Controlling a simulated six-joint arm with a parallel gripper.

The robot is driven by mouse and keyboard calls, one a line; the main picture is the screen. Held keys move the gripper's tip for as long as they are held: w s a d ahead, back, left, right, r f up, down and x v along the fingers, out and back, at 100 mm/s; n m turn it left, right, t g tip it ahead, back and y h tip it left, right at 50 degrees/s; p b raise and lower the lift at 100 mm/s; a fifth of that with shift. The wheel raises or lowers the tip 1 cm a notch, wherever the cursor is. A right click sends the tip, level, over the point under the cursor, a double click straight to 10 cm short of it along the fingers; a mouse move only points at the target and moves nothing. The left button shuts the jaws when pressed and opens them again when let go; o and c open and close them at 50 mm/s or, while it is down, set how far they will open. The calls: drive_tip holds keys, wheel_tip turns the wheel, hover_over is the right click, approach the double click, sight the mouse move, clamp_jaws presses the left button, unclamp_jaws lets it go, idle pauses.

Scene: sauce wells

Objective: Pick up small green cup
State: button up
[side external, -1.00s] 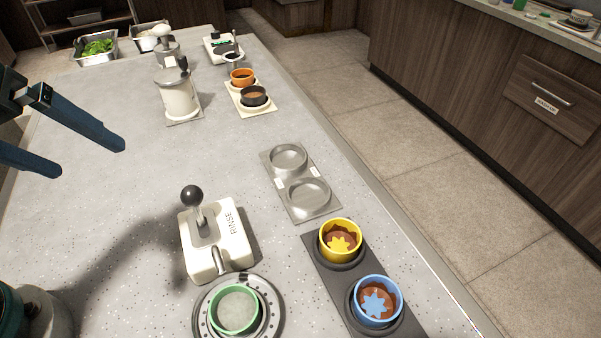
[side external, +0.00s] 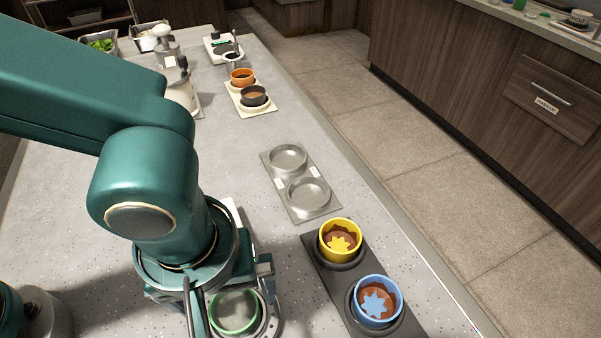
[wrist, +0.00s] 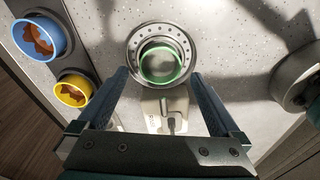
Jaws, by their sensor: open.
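The small green cup (side external: 234,311) stands upright in a round perforated metal ring (side external: 270,322) at the front of the counter. In the wrist view the cup (wrist: 161,64) looks empty, with a pale inside. My gripper (wrist: 160,88) is open, its two blue fingers spread to the left and right below the cup in that view. In the side view my gripper hangs over the cup's area, with a finger on its left and part of the jaw on its right. I cannot tell whether a finger touches it.
A lever machine (wrist: 165,110) stands beside the ring, mostly hidden by my arm in the side view. A dark tray (side external: 347,285) holds a yellow cup (side external: 340,240) and a blue cup (side external: 375,300). A metal plate (side external: 322,205) with two empty wells lies behind it.

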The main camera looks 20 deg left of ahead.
sight(237, 313)
drive_tip(key=shift+w+a+f, duration=0.1)
drive_tip(key=shift+f, duration=0.9)
drive_tip(key=shift+w+a+f, duration=0.1)
drive_tip(key=shift+f, duration=0.9)
drive_tip(key=c, duration=1.3)
drive_tip(key=shift+r, duration=0.1)
wheel_tip(237, 313, up, 10)
drive_tip(key=shift+f, duration=0.1)
